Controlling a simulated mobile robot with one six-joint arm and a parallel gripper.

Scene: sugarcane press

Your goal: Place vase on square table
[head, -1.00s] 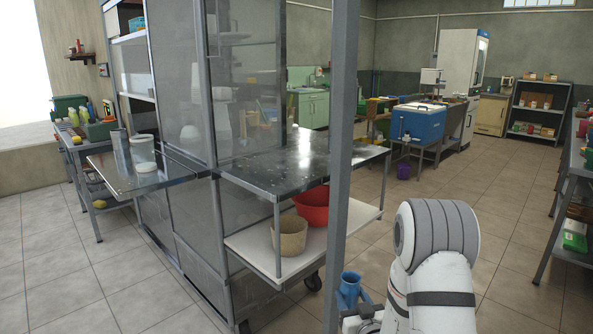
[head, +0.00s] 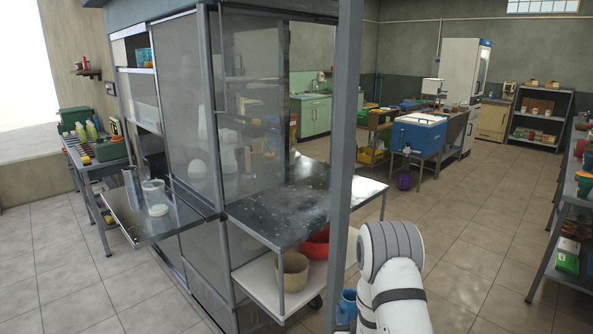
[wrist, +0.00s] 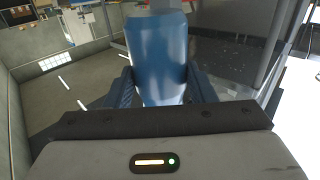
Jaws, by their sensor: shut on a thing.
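A blue vase (wrist: 158,62) is held between the two dark fingers of my gripper (wrist: 160,88) in the wrist view. In the head view the vase (head: 347,304) shows at the bottom, between the metal post and my white arm; the gripper itself is mostly hidden there. A metal-topped table (head: 290,205) stands at the cart, left of the vase and behind the post. I cannot tell whether it is the square table.
A grey post (head: 343,150) stands close in front. A red bowl (head: 316,244) and a beige pot (head: 292,270) sit on the shelf below the metal top. A blue cooler (head: 418,136) is further back. Open tiled floor (head: 470,250) lies to the right.

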